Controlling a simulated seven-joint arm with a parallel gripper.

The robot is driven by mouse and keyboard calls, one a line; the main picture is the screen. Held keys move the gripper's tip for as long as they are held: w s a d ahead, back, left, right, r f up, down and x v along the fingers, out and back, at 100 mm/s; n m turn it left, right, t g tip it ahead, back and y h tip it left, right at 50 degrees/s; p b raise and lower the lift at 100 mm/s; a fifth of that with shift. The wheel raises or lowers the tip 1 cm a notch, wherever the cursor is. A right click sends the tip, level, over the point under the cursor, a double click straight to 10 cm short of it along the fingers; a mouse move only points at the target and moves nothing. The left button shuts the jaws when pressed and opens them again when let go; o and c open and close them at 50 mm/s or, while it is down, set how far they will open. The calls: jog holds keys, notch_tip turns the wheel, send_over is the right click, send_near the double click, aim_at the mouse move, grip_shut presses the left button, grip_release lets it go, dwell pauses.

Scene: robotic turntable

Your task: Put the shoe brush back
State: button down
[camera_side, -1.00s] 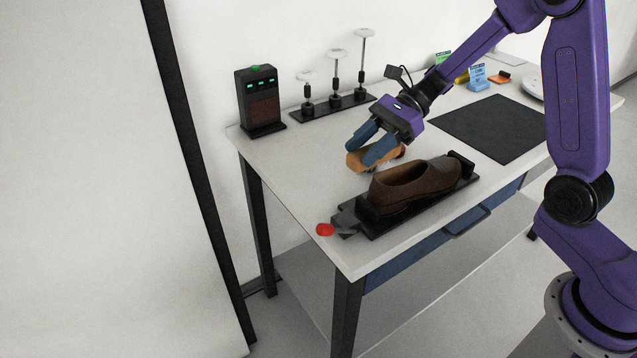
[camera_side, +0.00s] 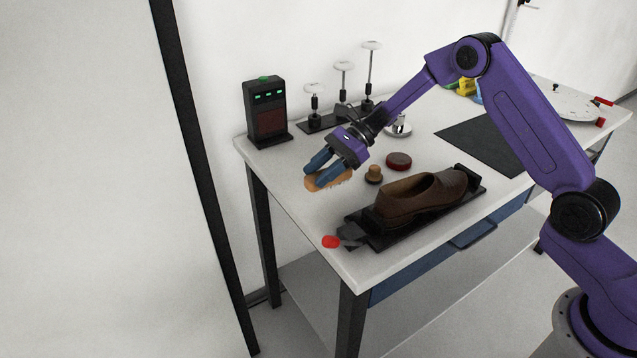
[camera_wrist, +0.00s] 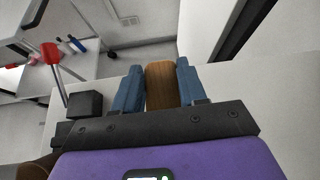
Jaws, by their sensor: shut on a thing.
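The shoe brush (camera_side: 327,182) has a tan wooden body and is low over the left part of the white table, or touching it; I cannot tell which. My gripper (camera_side: 318,170) is shut on it, with a blue finger on each side. In the wrist view the wooden back of the brush (camera_wrist: 161,86) shows between the two fingers of my gripper (camera_wrist: 160,85). Its bristles are mostly hidden. A brown leather shoe (camera_side: 420,199) sits on a black holder (camera_side: 375,237) to the right of the brush.
A small round wooden-topped piece (camera_side: 374,173) and a dark red round tin (camera_side: 398,161) stand between brush and shoe. A black box with green lights (camera_side: 266,112) and a rack of white-topped stands (camera_side: 315,124) are behind. A black mat (camera_side: 483,146) lies right. A red knob (camera_side: 330,241) is near the front edge.

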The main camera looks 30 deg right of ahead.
jog(key=shift+w+a+f, duration=0.15)
jog(key=shift+w+f, duration=0.2)
jog(key=shift+f, duration=1.55)
jog(key=shift+f, duration=0.1)
jog(key=c, duration=0.6)
grip_release()
